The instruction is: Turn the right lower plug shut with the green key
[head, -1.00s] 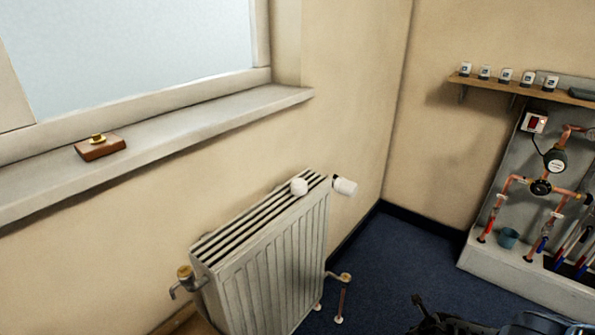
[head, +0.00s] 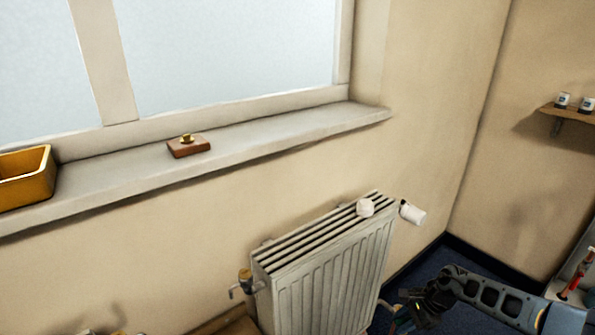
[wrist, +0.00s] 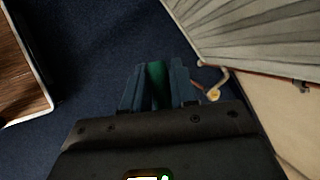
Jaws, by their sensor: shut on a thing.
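My gripper (head: 408,316) is at the lower right of the head view, beside the lower right of the white radiator (head: 335,270). In the wrist view my gripper (wrist: 157,88) is shut on the green key (wrist: 156,80), of which only a green strip shows between the fingers. A brass-ended fitting with a bent pipe (wrist: 213,93) lies just right of the fingers, apart from them, by the radiator's lower edge. It seems to be the right lower plug. In the head view my gripper mostly covers that corner.
Blue floor (wrist: 75,75) is open.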

